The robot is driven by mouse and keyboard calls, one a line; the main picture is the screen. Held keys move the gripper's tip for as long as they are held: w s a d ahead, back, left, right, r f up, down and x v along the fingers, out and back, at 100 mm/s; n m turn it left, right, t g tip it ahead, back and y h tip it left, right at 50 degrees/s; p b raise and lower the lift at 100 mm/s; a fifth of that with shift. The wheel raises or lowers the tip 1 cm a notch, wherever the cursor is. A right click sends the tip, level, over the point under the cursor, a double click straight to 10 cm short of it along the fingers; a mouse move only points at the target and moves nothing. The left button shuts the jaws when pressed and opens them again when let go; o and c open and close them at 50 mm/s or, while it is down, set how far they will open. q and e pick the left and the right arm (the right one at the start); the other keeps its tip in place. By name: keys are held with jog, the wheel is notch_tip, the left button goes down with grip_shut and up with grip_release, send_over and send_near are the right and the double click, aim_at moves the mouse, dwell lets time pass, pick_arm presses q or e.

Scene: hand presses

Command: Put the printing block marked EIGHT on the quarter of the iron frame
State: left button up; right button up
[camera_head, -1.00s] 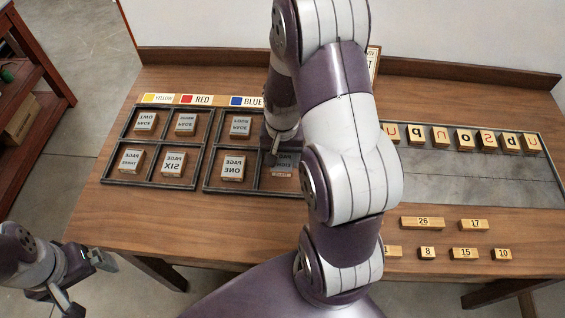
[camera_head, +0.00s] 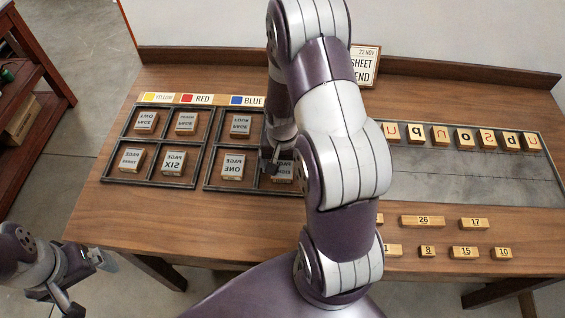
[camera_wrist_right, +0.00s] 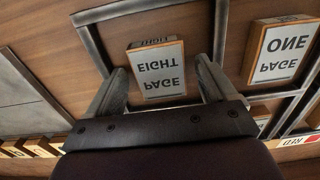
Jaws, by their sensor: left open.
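The block marked PAGE EIGHT (camera_wrist_right: 160,70) sits upright in the near right quarter of the second iron frame (camera_head: 207,165). It shows partly behind my right arm in the head view (camera_head: 284,171). My right gripper (camera_wrist_right: 160,64) is open, with one finger on each side of this block and a gap visible at both sides. In the head view my right gripper (camera_head: 271,166) is over that quarter. The PAGE ONE block (camera_head: 233,167) sits in the quarter to its left. My left gripper (camera_head: 100,258) is open and empty, off the table's left front corner.
Another iron frame (camera_head: 155,147) at left holds several page blocks. Yellow, red and blue labels (camera_head: 248,101) lie behind the frames. A metal tray (camera_head: 480,178) with letter tiles and several numbered wooden pieces (camera_head: 422,222) lie at right. My right arm hides the table's middle.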

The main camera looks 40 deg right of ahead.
aim_at(281, 169)
jog(key=shift+r, duration=0.4)
notch_tip(281, 169, up, 12)
jog(key=s+a+r+n+p, duration=0.1)
jog(key=s+a+n, duration=0.1)
jog(key=a+n, duration=0.2)
jog(key=s+a+r+n+t+p, duration=0.1)
jog(key=s+a+n, duration=0.2)
jog(key=a, duration=0.4)
jog(key=shift+s+a+r+n+p, duration=0.25)
jog(key=shift+s+n+p, duration=0.1)
jog(key=shift+n, duration=0.25)
